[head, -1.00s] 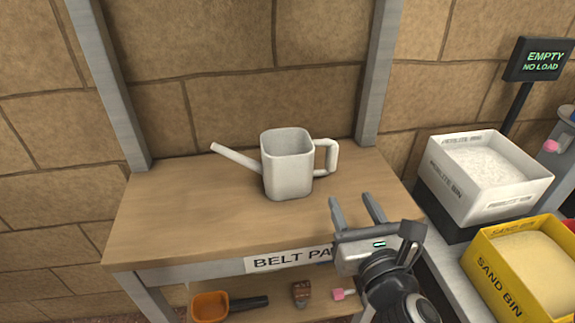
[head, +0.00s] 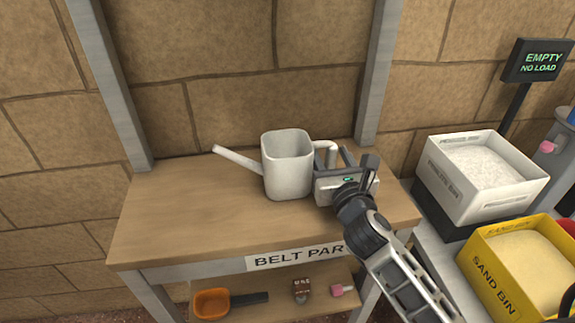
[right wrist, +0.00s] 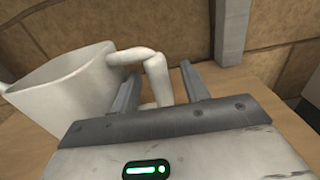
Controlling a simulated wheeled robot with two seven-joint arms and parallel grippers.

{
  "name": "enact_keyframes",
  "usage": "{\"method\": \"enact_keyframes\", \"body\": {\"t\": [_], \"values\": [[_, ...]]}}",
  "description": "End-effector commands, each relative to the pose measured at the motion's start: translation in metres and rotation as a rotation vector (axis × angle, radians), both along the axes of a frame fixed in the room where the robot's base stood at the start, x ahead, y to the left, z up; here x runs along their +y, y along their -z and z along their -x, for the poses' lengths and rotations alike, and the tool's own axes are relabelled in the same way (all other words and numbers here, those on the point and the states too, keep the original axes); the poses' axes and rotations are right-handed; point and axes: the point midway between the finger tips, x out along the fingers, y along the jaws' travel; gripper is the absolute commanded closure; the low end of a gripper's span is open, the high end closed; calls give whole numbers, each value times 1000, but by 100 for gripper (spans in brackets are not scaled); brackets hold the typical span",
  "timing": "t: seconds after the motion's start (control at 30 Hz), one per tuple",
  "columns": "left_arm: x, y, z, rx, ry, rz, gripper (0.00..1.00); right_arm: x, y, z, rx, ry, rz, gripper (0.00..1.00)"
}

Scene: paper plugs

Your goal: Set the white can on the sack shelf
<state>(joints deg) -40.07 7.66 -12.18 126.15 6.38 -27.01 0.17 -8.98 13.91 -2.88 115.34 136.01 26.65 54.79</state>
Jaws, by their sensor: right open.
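The white can (head: 287,168) is a watering can standing upright on the wooden top of the shelf labelled "BELT PAR…" (head: 190,215). Its spout points left and its handle points right. My right gripper (head: 332,155) is open at the handle, just right of the can's body. In the right wrist view the handle (right wrist: 155,75) shows between the two open fingers (right wrist: 160,85), with the can's body (right wrist: 60,90) to the left. I cannot tell whether a finger touches the handle. My left gripper is not in view. I see no shelf labelled for sacks.
An orange scoop (head: 211,303), a small brown item (head: 301,290) and a pink-ended item (head: 338,290) lie on the lower shelf. A white perlite bin (head: 470,190) and a yellow sand bin (head: 497,285) stand at right. A sign (head: 538,61) reads "EMPTY NO LOAD". The tabletop's left side is clear.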

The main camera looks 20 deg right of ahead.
Motion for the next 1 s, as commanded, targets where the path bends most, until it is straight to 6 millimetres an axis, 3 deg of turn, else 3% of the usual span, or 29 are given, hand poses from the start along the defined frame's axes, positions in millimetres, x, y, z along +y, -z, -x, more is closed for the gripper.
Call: {"method": "enact_keyframes", "body": {"t": [0.2,0.37,0.77,1.0], "values": [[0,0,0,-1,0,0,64,0,0,-1,0,-1,0,55],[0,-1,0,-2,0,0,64,0,0,0,0,0,0,99],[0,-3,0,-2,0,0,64,0,-5,0,-3,-1,1,100],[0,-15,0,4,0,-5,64,0,-37,-1,-6,-2,4,100]]}}
